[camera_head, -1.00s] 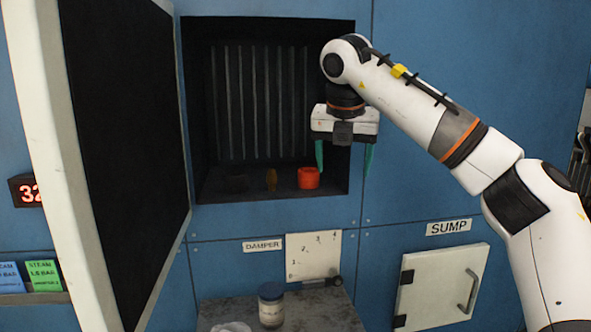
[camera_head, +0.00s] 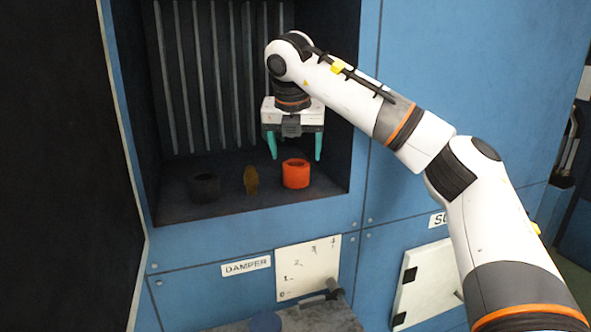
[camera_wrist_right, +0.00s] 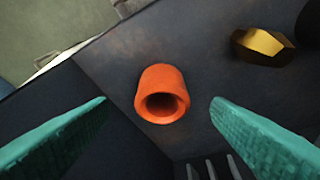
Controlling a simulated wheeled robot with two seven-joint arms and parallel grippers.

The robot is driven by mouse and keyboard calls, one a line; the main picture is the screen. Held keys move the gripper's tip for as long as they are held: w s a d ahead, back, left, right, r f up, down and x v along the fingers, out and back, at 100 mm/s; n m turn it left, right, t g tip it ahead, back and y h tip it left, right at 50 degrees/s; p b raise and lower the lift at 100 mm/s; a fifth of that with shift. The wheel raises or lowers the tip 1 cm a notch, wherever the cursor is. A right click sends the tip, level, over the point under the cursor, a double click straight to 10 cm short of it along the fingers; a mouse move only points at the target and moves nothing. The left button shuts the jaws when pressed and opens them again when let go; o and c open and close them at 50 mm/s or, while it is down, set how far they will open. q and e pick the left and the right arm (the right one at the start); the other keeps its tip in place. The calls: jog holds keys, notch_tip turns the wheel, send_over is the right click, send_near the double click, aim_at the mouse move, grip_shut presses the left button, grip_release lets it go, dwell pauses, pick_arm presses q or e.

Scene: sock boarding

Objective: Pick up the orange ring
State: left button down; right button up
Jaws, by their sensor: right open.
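The orange ring (camera_head: 296,174) stands on the floor of the dark chamber, near its front right. It is a short, thick-walled cylinder with an open top. My right gripper (camera_head: 296,157) is open, pointing down with its two teal fingers just above and around the ring's position. In the right wrist view the orange ring (camera_wrist_right: 162,95) lies between and beyond the spread fingers (camera_wrist_right: 160,120), touching neither. My left gripper is not in view.
A brass-coloured piece (camera_head: 251,180) and a dark ring (camera_head: 204,187) stand left of the orange ring on the chamber floor (camera_head: 270,202). The chamber's right wall is close beside my gripper. An open dark door (camera_head: 60,170) fills the left.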

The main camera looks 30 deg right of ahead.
aim_at(296, 165)
jog(key=shift+w+d+f, duration=0.15)
jog(key=shift+w+f, duration=0.05)
jog(key=shift+f, duration=0.2)
jog(key=shift+w+f, duration=0.15)
jog(key=shift+f, duration=0.05)
jog(key=shift+p+x, duration=0.9)
jog(key=shift+p, duration=0.3)
jog(key=shift+p+x, duration=0.4)
jog(key=shift+x, duration=0.8)
jog(key=shift+w+d+f, duration=0.15)
jog(key=shift+d+f, duration=0.05)
jog(key=shift+f, duration=0.1)
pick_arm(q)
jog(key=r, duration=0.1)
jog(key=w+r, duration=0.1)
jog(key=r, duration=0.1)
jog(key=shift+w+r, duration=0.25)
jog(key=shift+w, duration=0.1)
pick_arm(e)
jog(key=c, duration=1.1)
